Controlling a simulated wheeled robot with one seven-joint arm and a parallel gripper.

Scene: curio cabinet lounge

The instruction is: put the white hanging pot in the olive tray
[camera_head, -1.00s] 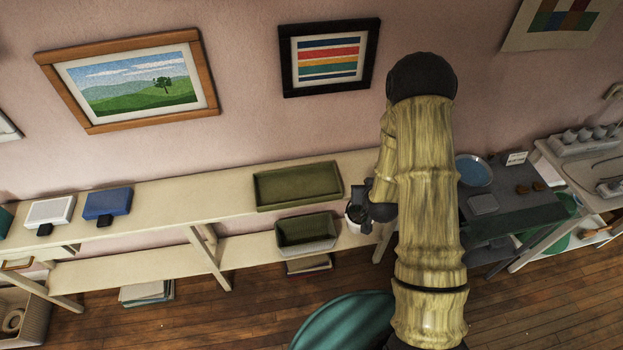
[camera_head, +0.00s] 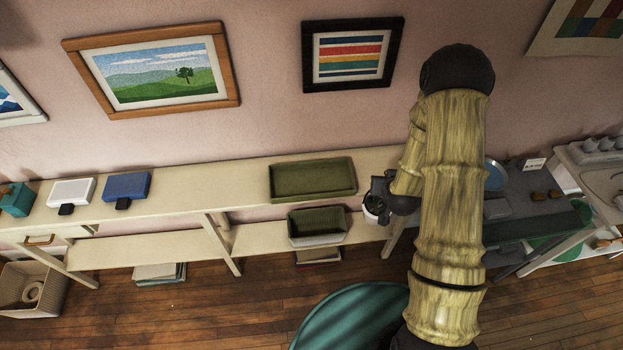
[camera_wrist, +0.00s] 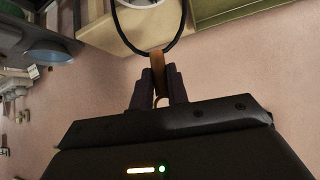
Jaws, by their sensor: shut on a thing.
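The white hanging pot (camera_head: 371,216) shows in the head view just right of the shelf, partly hidden by my gripper (camera_head: 380,194). In the wrist view my gripper (camera_wrist: 159,82) is shut on a tan piece at the pot's thin black hanging loop (camera_wrist: 119,30). The pot hangs from it, and its body is mostly out of that view. The olive tray (camera_head: 313,195), shallow and rectangular, sits empty on the top of the cream shelf, left of my gripper. Its olive side also shows in the wrist view (camera_wrist: 250,16).
A deeper olive-lined bin (camera_head: 317,241) stands on the lower shelf below the tray. The cream shelf (camera_head: 210,196) has clear room left of the tray, then a blue box (camera_head: 127,185) and a white box (camera_head: 72,192). A dark table (camera_head: 530,205) stands at right.

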